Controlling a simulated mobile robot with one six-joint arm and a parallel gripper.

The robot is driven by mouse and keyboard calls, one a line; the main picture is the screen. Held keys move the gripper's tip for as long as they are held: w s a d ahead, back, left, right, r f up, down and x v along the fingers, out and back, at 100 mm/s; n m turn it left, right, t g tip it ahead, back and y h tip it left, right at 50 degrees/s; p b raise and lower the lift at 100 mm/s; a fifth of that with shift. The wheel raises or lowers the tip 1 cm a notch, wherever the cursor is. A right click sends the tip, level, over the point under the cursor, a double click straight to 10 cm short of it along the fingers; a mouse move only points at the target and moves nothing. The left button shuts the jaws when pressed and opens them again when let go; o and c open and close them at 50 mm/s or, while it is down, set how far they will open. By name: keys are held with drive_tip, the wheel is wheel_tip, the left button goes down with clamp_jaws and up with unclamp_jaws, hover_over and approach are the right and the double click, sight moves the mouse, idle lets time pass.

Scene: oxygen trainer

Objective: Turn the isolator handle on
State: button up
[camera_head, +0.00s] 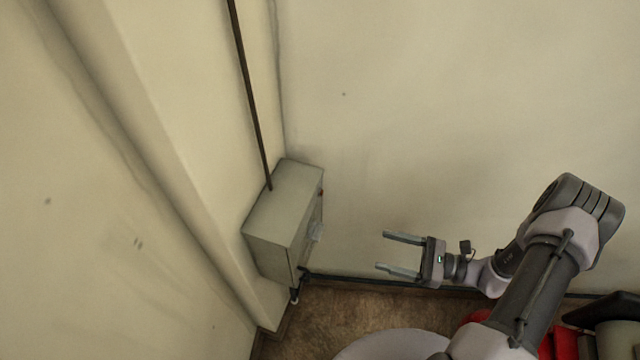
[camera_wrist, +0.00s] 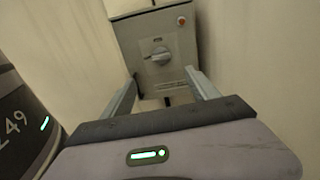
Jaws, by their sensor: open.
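The isolator is a grey box (camera_head: 284,208) on the wall at the left of the head view, with a conduit running up from its top. Its front also shows in the wrist view (camera_wrist: 176,68). There the round grey rotary handle (camera_wrist: 158,55) sits mid-front, and in the head view it is a pale knob (camera_head: 316,232) seen edge-on. My gripper (camera_head: 385,252) is open and empty, to the right of the box and apart from it. In the wrist view my two fingers (camera_wrist: 160,86) point toward the box, just below the handle.
A small red-orange button or lamp (camera_wrist: 181,20) is at the upper right of the box front. A dark pipe (camera_head: 350,280) runs low along the back wall. The space between my fingers and the box looks clear.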

sight(316, 232)
drive_tip(key=b+x, duration=0.2)
drive_tip(key=x, duration=1.5)
drive_tip(key=shift+f, duration=0.1)
drive_tip(key=shift+c, duration=0.4)
drive_tip(key=c, duration=1.3)
drive_tip(key=shift+m, duration=0.3)
